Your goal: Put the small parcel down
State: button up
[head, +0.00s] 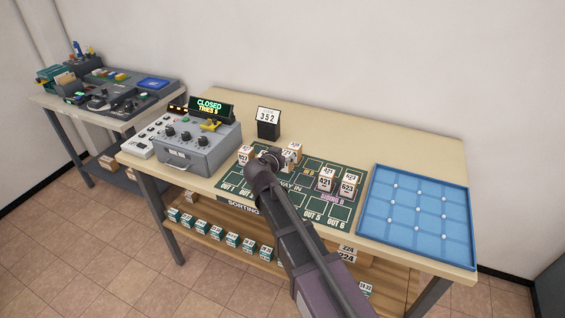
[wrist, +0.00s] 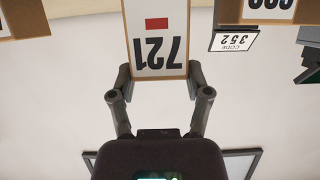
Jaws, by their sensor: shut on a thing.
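In the wrist view my gripper (wrist: 160,76) is shut on a small parcel (wrist: 157,38). The parcel has a white face marked 721, a red patch and brown edges; it appears upside down. One finger presses on each side of it. In the head view my arm reaches over the dark green sorting mat (head: 229,183), and my wrist hides the fingers. White and brown parcels show just beyond the wrist; I cannot tell which is the held one. Whether the held parcel touches the mat is unclear.
Parcels (head: 347,186) stand at the mat's right, another (head: 244,155) at its left. A code stand (head: 268,123) reading 352 is behind. A grey control box (head: 190,155) reading CLOSED is left; an empty-looking blue tray (head: 416,247) is right.

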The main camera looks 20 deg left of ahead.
jog(key=shift+w+a+f, duration=0.2)
jog(key=shift+w+a, duration=0.2)
jog(key=shift+w, duration=0.2)
jog(key=shift+s+f+b, duration=0.1)
jog(key=shift+f+b, duration=1.5)
jog(key=shift+b, duration=0.2)
jog(key=shift+f, duration=0.15)
jog(key=o, duration=1.2)
jog(key=shift+r, duration=0.25)
jog(key=p+v, duration=0.4)
jog(key=v, duration=0.8)
jog(key=shift+d+p, duration=0.15)
jog(key=shift+p, duration=0.15)
